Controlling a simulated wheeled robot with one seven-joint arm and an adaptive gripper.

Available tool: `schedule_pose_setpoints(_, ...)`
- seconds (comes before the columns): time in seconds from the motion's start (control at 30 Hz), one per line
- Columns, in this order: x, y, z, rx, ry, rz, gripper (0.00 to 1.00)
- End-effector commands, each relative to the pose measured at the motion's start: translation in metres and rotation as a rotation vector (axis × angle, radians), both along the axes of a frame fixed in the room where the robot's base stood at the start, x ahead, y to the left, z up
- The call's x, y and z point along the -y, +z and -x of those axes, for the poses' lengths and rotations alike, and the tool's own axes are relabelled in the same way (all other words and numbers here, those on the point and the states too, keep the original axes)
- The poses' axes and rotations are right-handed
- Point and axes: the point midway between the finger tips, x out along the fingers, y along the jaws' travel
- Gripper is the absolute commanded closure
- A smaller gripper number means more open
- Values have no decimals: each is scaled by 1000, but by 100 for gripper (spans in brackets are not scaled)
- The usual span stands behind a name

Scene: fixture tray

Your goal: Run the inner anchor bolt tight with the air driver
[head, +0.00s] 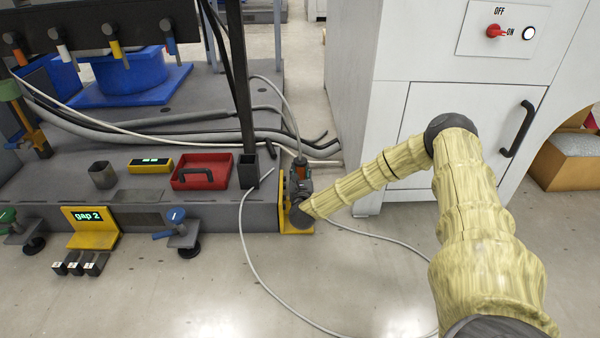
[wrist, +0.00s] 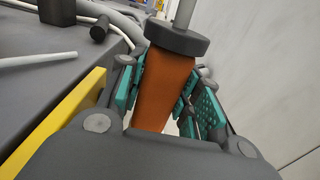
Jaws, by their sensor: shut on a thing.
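My gripper (head: 302,186) is at the front right corner of the grey machine base, beside a yellow bracket (head: 284,205). It is shut on the air driver (head: 299,161), whose top shows orange above my fingers. In the wrist view, teal finger pads grip the driver's orange body (wrist: 164,88) from both sides. A dark round cap (wrist: 177,38) and a light hose (wrist: 186,12) are at its top. The driver's lower end is hidden. I cannot pick out the inner anchor bolt; blue-handled (head: 184,231) and green-handled (head: 18,226) feet stand along the base's front edge.
A red tray (head: 217,165), yellow gauge (head: 151,165) and dark cup (head: 102,175) sit on the base (head: 60,196). A dark post (head: 249,166) and hoses stand close left of my gripper. A "gap 2" display (head: 88,216) is in front. A white cabinet (head: 395,150) rises behind my arm.

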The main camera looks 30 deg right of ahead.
Motion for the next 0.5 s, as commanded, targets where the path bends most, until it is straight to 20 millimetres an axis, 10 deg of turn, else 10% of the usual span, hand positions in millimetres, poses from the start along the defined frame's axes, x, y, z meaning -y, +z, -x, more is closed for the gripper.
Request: schedule_pose_setpoints(0.5,0,-6,2,-6,1,-1,95)
